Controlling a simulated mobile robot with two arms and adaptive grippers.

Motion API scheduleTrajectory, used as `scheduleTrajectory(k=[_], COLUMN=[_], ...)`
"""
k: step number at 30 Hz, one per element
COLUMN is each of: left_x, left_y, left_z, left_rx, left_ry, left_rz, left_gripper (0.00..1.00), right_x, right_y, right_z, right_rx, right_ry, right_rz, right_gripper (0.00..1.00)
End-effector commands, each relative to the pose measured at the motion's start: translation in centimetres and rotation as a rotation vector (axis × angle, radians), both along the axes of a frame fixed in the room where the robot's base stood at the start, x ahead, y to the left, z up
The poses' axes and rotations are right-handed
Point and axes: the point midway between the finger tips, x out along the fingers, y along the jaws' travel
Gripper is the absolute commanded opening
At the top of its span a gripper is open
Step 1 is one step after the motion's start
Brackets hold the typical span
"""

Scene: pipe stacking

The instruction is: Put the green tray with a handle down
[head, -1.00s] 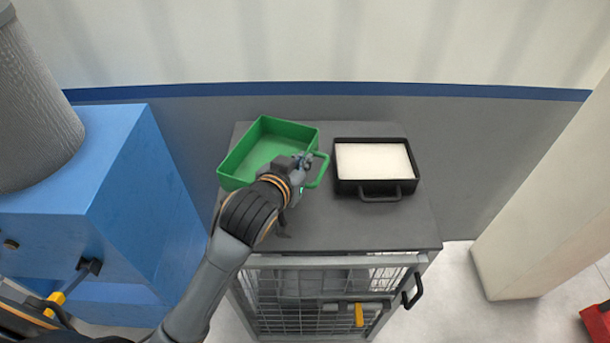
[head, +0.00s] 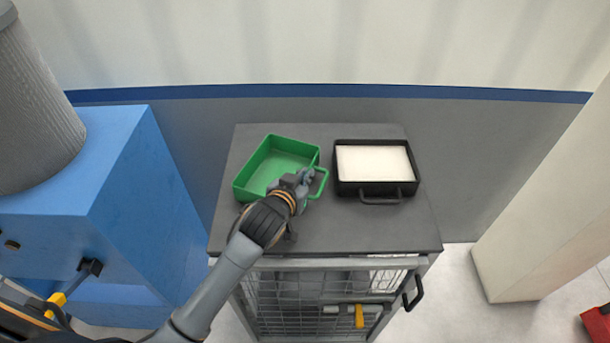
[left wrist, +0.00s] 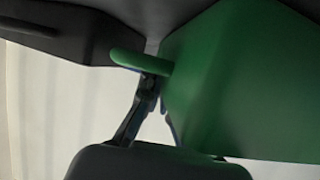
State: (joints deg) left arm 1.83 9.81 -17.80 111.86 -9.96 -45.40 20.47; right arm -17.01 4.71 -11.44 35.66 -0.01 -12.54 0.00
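The green tray (head: 274,164) is empty and sits at the left part of the dark cabinet top, left of a black tray. In the head view it looks level and at or very near the surface; I cannot tell if it rests fully on it. Its looped handle (head: 321,183) points right. My left gripper (head: 308,177) is at the handle. In the left wrist view the fingers (left wrist: 153,88) close around the green handle (left wrist: 138,62), beside the green tray's wall (left wrist: 235,85). My right gripper is not in view.
The black tray (head: 376,187) with white contents (head: 374,161) stands right of the green one on the cabinet top (head: 345,230). A blue block (head: 110,190) with a grey cylinder (head: 35,115) is at left. A pale pillar (head: 545,220) stands at right.

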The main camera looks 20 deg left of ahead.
Motion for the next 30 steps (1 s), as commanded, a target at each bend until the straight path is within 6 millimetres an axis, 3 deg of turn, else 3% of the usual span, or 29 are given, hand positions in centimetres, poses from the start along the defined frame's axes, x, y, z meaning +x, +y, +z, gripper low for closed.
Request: scheduleTrajectory(k=[2, 3, 6, 17, 23, 30], left_x=[0.0, 0.0, 0.0, -0.1, -2.8, -7.5], left_y=[0.0, 0.0, 0.0, 0.0, 0.3, 0.8], left_z=[-0.3, -0.3, -0.2, 0.2, 1.1, 3.0], left_rx=[0.001, 0.000, 0.000, 0.001, 0.000, 0.000], left_ry=[-0.001, 0.001, 0.001, -0.001, 0.000, 0.001], left_rz=[0.000, 0.000, 0.000, 0.000, -0.001, 0.000], left_gripper=[0.00, 0.11, 0.28, 0.28, 0.28, 0.28], right_x=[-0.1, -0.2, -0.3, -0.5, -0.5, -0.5], right_y=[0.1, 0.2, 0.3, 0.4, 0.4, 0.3], right_z=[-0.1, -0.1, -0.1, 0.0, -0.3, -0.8], right_rx=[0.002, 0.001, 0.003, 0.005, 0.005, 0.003], right_ry=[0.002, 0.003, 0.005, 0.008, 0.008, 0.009], right_rz=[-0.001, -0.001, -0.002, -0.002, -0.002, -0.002], right_gripper=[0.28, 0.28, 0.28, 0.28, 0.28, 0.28])
